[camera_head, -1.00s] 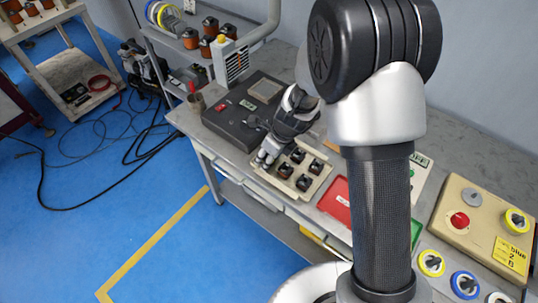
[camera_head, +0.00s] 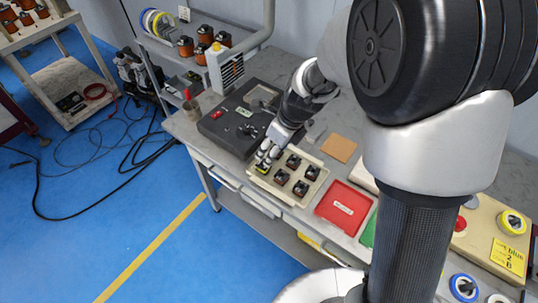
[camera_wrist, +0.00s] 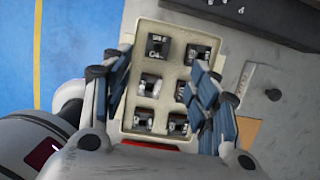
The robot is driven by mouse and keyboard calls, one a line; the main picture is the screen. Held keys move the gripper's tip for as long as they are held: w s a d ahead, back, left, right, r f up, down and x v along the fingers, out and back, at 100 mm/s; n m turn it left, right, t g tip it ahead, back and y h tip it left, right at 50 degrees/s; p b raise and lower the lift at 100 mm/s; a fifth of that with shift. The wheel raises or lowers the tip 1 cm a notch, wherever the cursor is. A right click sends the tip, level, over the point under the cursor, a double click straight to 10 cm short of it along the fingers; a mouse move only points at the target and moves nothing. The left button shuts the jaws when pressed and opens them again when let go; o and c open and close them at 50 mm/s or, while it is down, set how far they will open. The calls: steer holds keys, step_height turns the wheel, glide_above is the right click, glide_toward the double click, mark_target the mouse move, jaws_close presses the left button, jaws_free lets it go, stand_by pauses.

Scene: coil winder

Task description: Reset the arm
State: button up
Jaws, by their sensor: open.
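My gripper (camera_head: 268,152) is above the left end of a cream tray (camera_head: 322,179) on the workbench. The tray holds several small dark, square parts in two rows, such as one (camera_head: 293,161) in the back row. In the wrist view my gripper (camera_wrist: 158,88) is open, its blue-grey fingers spread on both sides of the tray (camera_wrist: 170,28). Nothing shows held between them. A part with a white label (camera_wrist: 157,47) sits at the tray's top left in that view.
A dark machine (camera_head: 236,125) stands left of the tray. A red tray (camera_head: 343,206) and a brown square (camera_head: 339,148) lie to its right. A cream control box (camera_head: 490,238) with spools is at far right. Shelves with orange coils (camera_head: 204,35) stand behind. Blue floor is open in front.

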steer(key=shift+v, duration=1.05)
steer(key=s+d+r+n+t+h, duration=0.1)
steer(key=s+d+r+n, duration=0.2)
steer(key=s+r+n, duration=0.2)
steer(key=s+d+r+n, duration=0.4)
steer(key=s+r+n, duration=0.1)
steer(key=s+n, duration=0.5)
steer(key=s+d+r+n+t+h, duration=0.1)
steer(key=s+d+r+n, duration=0.3)
steer(key=s+n, duration=0.4)
steer(key=r+n, duration=0.1)
steer(key=n, duration=0.1)
steer(key=shift+r+n+t+h, duration=0.25)
steer(key=shift+n+t+h, duration=0.05)
steer(key=shift+s+d, duration=0.1)
